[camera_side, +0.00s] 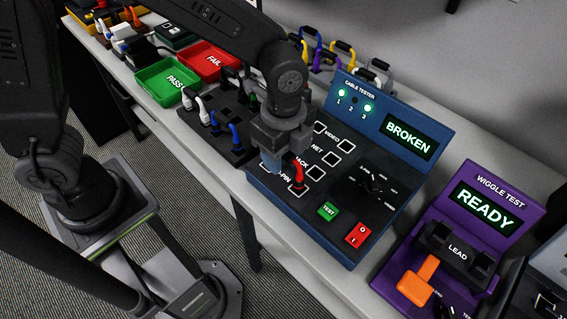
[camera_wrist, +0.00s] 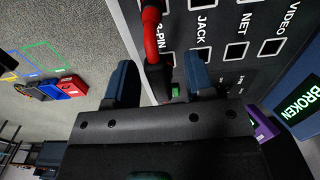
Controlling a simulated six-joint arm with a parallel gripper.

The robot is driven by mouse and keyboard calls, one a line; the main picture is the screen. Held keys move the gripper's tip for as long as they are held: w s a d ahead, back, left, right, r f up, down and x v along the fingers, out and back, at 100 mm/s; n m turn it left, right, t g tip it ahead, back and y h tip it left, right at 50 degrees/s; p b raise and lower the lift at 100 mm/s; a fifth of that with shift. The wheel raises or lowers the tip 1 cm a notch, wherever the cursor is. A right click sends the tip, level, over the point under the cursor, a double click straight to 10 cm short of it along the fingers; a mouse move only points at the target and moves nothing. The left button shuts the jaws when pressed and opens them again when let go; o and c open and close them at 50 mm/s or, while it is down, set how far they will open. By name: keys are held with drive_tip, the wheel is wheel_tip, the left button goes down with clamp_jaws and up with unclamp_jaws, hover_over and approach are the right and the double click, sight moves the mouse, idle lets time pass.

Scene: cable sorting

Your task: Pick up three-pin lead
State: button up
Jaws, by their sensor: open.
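The three-pin lead, a red cable with a dark plug (camera_side: 298,172), stands in the 3-PIN row of the cable tester (camera_side: 330,229). In the wrist view the red lead (camera_wrist: 151,37) rises between my two blue fingers, with a gap on each side. My gripper (camera_side: 272,162) is low over the tester's front left edge, beside the lead; it also shows open in the wrist view (camera_wrist: 160,64). Whether the fingertips are level with the plug is hard to tell. The tester's screen (camera_side: 409,137) reads BROKEN; lamps 1 and 3 are green, lamp 2 is dark.
A dark rack (camera_side: 205,125) with white and blue leads stands left of the tester. Beyond it are a green PASS tray (camera_side: 164,88) and a red FAIL tray (camera_side: 212,55). Several coloured leads hang behind the tester. A purple wiggle tester (camera_side: 482,185) reading READY stands at right.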

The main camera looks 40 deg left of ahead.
drive_tip(key=shift+f, duration=0.6)
clamp_jaws()
